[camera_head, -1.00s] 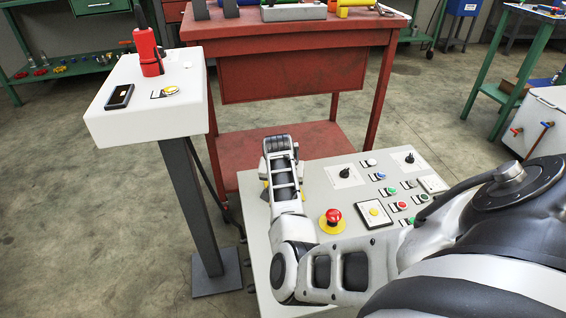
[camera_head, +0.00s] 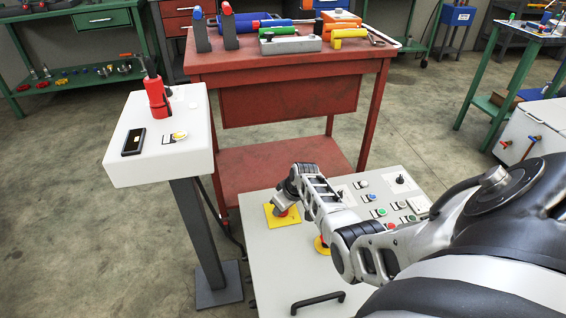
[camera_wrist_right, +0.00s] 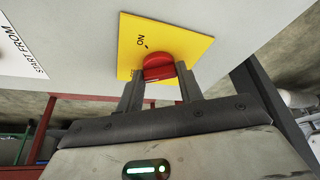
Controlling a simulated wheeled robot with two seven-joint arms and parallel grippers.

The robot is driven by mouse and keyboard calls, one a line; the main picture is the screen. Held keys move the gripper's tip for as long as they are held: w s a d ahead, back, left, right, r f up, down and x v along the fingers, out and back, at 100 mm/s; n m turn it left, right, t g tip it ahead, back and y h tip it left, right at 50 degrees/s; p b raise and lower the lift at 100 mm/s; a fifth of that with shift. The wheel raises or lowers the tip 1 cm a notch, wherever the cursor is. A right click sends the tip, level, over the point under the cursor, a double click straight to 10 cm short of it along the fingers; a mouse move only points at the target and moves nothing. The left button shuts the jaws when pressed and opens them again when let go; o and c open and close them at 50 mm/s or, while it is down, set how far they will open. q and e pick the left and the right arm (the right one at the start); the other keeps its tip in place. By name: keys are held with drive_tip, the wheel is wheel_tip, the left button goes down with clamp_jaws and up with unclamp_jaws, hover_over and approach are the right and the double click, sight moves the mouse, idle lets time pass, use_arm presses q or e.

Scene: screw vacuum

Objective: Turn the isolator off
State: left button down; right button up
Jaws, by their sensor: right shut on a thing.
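The isolator is a red rotary knob (camera_wrist_right: 158,67) on a yellow square plate (camera_wrist_right: 180,42) marked "ON". The plate also shows in the head view (camera_head: 270,218) at the far left corner of the grey control panel (camera_head: 275,262). My right gripper (camera_wrist_right: 160,80) is shut on the red knob, with one finger on each side of it. In the head view my right gripper (camera_head: 285,207) is over the plate and hides most of the knob. My left gripper is not in view.
Several coloured buttons (camera_head: 381,212) and a black selector (camera_head: 400,179) sit on the panel. My right arm covers part of it. A white pedestal (camera_head: 155,170) with a red handle (camera_head: 157,97) stands left. A red workbench (camera_head: 290,95) with tools stands behind.

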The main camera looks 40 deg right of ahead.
drive_tip(key=shift+d+n+y, duration=0.2)
drive_tip(key=shift+n+y, duration=0.1)
drive_tip(key=shift+n, duration=0.6)
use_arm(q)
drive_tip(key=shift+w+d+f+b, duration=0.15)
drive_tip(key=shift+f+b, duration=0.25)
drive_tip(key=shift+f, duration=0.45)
use_arm(e)
drive_tip(key=shift+n, duration=0.6)
drive_tip(key=o, duration=1)
drive_tip(key=shift+a+y, duration=0.1)
drive_tip(key=shift+y, duration=0.2)
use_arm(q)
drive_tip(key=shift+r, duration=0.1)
